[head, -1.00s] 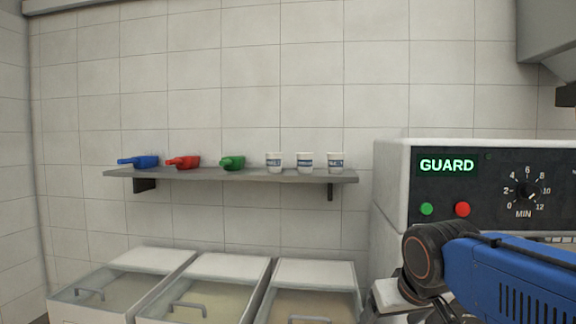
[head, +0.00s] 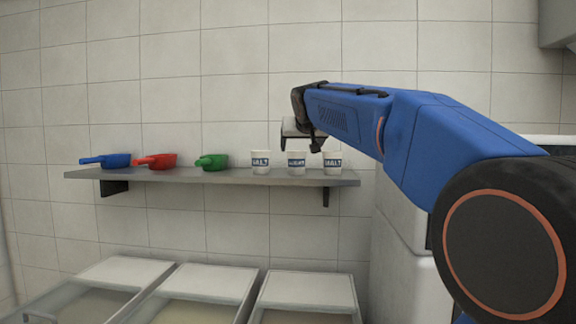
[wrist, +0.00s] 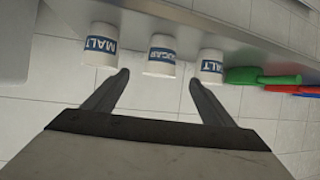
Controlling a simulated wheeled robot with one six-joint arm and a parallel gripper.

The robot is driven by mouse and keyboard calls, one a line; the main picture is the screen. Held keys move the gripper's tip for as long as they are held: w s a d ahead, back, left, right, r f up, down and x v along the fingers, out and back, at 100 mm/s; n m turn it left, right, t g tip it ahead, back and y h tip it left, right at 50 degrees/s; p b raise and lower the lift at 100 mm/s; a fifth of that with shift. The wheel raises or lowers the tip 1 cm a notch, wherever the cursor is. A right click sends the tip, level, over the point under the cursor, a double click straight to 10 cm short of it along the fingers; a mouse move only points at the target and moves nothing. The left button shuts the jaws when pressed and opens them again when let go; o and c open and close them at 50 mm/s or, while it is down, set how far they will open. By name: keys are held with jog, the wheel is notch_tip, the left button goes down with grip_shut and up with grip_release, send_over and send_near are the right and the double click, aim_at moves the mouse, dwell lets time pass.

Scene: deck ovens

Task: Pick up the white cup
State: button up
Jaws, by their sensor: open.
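Three white cups with blue label bands stand on the wall shelf in the head view: a left cup (head: 260,162), a middle cup (head: 296,162) and a right cup (head: 332,163). My gripper (head: 303,140) shows partly there, just above the middle and right cups in the picture. The wrist view shows the scene turned over. Its end cups (wrist: 101,45) (wrist: 210,66) read MALT, and the middle cup (wrist: 161,55) seems to read SUGAR. My open gripper (wrist: 159,77) points toward the middle cup, with nothing between its fingers.
The grey shelf (head: 220,178) also holds a blue scoop (head: 108,160), a red scoop (head: 160,161) and a green scoop (head: 213,162) left of the cups. Lidded bins (head: 305,291) stand below. A white oven housing (head: 398,225) is at the right, partly behind my arm.

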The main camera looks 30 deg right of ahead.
aim_at(296, 164)
jog(key=x, duration=1.6)
jog(key=shift+w+f, duration=0.25)
jog(key=shift+f, duration=0.1)
jog(key=c, duration=1.1)
